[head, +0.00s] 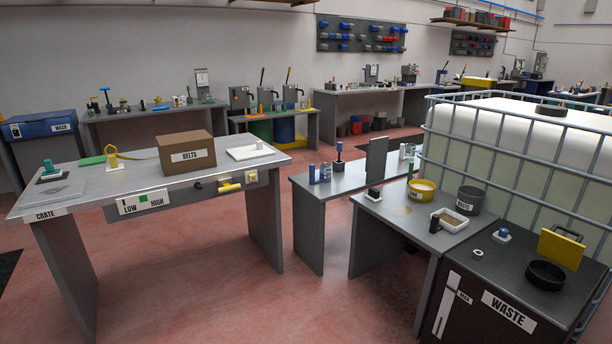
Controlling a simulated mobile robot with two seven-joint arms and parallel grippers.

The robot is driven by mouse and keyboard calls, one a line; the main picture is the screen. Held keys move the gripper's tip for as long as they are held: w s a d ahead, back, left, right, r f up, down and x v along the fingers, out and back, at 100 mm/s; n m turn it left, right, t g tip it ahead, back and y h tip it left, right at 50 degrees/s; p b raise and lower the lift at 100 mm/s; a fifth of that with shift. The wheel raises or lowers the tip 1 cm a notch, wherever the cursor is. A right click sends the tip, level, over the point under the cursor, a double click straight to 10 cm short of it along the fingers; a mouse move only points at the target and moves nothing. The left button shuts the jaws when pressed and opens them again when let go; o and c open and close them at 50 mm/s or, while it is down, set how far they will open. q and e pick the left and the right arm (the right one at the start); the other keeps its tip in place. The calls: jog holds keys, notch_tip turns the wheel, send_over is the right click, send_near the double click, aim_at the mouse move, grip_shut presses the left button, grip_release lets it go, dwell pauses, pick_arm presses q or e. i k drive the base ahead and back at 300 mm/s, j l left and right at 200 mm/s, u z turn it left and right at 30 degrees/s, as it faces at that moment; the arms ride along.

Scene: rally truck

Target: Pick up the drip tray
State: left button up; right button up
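No thing in the head view carries a readable drip tray label, so I cannot tell for sure which it is. A small white rectangular tray (464,217) with brown contents sits on the grey table at right, with a dark upright handle-like piece at its left end. A flat white tray (232,153) lies on the left workbench with a small knob-like thing on it. A shallow black round pan (546,276) rests on the dark cabinet at lower right. Neither of my grippers shows.
A yellow round pan (422,196) and a grey bin (469,205) stand behind the rectangular tray. A caged white tank (500,150) blocks the right. A box marked BELTS (187,158) stands on the left workbench (110,188). Red floor (200,270) is open between the benches.

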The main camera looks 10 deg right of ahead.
aim_at(446, 219)
jog(key=i+l+z, duration=0.2)
jog(key=i+z, duration=0.75)
jog(key=i, duration=0.2)
jog(key=i+j+z, duration=0.3)
jog(key=i+z, duration=0.2)
jog(key=i, duration=0.1)
